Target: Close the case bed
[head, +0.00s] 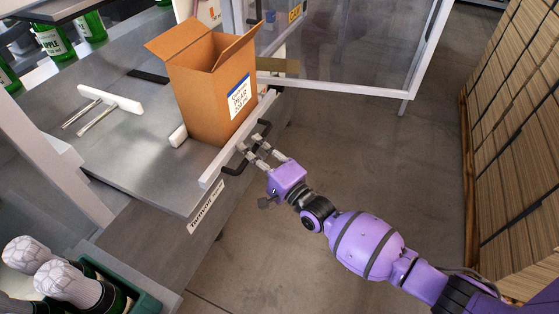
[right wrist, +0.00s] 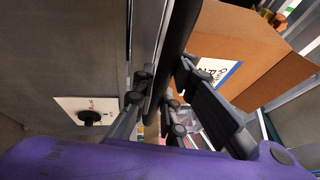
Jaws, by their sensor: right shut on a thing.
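The case bed (head: 120,140) is a grey metal table surface with a white rail along its right edge. A black bar handle (head: 266,133) is fixed to that rail. An open cardboard case (head: 205,90) stands upright on the bed against the rail, its flaps up. My right gripper (head: 256,154) is at the handle, its fingers shut around the black bar. In the right wrist view the bar (right wrist: 175,50) runs between the fingers, with the case (right wrist: 235,45) to its right. My left gripper is not in view.
A clear-panelled door (head: 345,45) with a white frame stands beyond the bed. Stacked flat cardboard (head: 515,130) fills the right side. Foil-topped bottles (head: 60,280) sit in a green crate at lower left. The floor (head: 330,150) between is free.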

